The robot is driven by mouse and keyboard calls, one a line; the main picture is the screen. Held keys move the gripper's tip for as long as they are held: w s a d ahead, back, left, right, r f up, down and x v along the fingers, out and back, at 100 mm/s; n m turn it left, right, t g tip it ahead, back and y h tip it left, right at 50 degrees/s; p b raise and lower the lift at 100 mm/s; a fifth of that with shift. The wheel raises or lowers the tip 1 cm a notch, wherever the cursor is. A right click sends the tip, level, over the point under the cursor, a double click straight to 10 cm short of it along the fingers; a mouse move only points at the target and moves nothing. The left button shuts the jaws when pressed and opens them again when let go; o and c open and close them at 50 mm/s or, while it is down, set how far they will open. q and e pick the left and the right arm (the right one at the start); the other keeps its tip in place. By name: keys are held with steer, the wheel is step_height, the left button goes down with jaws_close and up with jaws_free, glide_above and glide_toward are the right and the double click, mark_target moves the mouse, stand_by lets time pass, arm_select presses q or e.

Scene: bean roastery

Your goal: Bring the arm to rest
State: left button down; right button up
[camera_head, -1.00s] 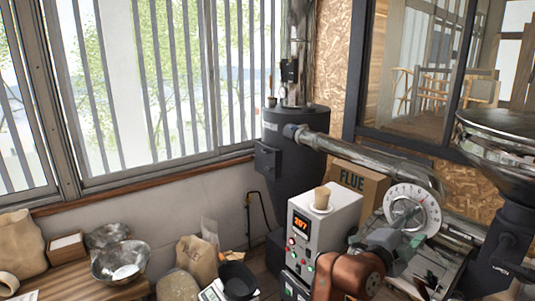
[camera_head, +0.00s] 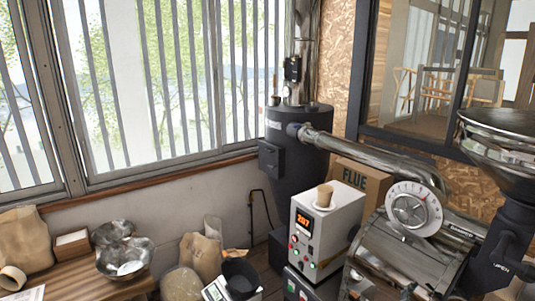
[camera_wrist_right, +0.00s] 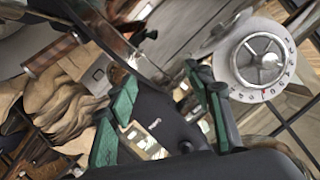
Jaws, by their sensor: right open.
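My right gripper (camera_wrist_right: 163,98) shows in the right wrist view, its green-padded fingers apart and nothing between them. In that view the roaster's round white dial (camera_wrist_right: 264,60) is beyond the fingers, at the upper right. Neither of my arms shows in the head view, where the same dial (camera_head: 413,208) and the roaster drum (camera_head: 405,258) are in plain sight. My left gripper is in no view.
A hopper (camera_head: 500,135) stands at the right. A wooden bench (camera_head: 85,283) holds metal bowls at the left. Sacks and a black bucket (camera_head: 240,277) stand between.

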steer(key=s+a+f+n+g+y, duration=0.1)
steer(key=s+f+n+y, duration=0.1)
steer(key=s+f+n, duration=0.5)
steer(key=s+a+f+g+y, duration=0.15)
steer(key=s+f, duration=0.35)
steer(key=f, duration=0.6)
steer(key=s+a+f+n+g+y, duration=0.1)
steer(key=s+f+n+y, duration=0.25)
steer(key=s+f, duration=0.45)
steer(key=s+a+f+n+g+y, duration=0.3)
steer(key=s+a+f+n, duration=0.25)
steer(key=s+f, duration=0.6)
steer(key=s+a+f+g+b, duration=0.1)
steer(key=s+f+b, duration=0.15)
steer(key=f, duration=1.35)
steer(key=s+a+f+g+b, duration=0.1)
steer(key=f+b, duration=0.2)
steer(key=f, duration=1.3)
steer(key=s+f+b, duration=0.4)
steer(key=s+f, duration=1.6)
steer(key=f, duration=0.3)
steer(key=shift+n+g, duration=0.4)
steer(key=shift+g, duration=0.05)
steer(key=shift+f, duration=0.1)
